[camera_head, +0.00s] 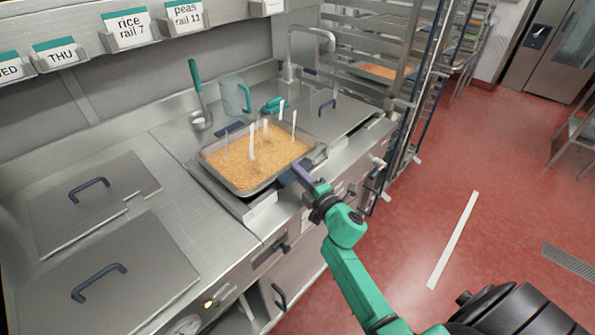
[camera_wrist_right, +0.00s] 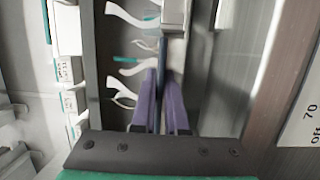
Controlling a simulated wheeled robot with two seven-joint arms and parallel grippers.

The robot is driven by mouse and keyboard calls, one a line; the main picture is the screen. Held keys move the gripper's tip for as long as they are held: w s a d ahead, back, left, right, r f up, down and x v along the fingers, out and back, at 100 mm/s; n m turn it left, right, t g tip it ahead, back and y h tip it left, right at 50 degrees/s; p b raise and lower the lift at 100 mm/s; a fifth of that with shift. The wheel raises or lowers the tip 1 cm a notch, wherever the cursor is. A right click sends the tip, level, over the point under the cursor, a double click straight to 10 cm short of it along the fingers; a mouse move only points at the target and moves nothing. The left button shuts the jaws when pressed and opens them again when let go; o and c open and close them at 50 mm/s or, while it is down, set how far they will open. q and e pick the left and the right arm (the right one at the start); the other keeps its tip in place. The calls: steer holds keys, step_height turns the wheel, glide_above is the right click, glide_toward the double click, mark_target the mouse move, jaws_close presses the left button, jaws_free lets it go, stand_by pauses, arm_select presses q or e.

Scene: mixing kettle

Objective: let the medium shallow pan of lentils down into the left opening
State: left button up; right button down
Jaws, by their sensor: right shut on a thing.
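The shallow pan of lentils (camera_head: 262,188), a steel pan full of orange-brown grains, lies at the worktop's front edge, over or in an opening in the steel counter. I cannot tell how deep it sits. Several thin white wisps or strips stand up from the grains. My right gripper (camera_head: 298,172) reaches in from the lower right and its purple fingers are shut on the pan's dark blue handle at the near right side. The right wrist view shows the fingers (camera_wrist_right: 162,78) closed on a thin dark bar. My left gripper is not in view.
Closed lids with dark handles lie left of the pan (camera_head: 85,190) and (camera_head: 130,280); another lid (camera_head: 322,112) lies behind right. A ladle (camera_head: 197,95), a clear jug (camera_head: 235,95) and a tap (camera_head: 305,45) stand behind.

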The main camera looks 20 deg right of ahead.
mark_target(300, 190)
steer(key=shift+f+b, duration=0.85)
steer(key=shift+b, duration=0.05)
steer(key=shift+f, duration=0.15)
stand_by(0.4)
steer(key=c, duration=0.9)
jaws_free()
steer(key=o, duration=0.5)
steer(key=shift+s+f, duration=0.15)
steer(key=shift+f, duration=0.1)
steer(key=shift+s+f, duration=0.1)
steer(key=shift+s, duration=0.6)
steer(key=shift+s+d+f, duration=0.1)
steer(key=shift+s+d, duration=0.1)
steer(key=shift+s, duration=1.15)
steer(key=shift+s+d+f, duration=0.1)
steer(key=shift+s+d, duration=0.1)
steer(key=shift+s, duration=1.15)
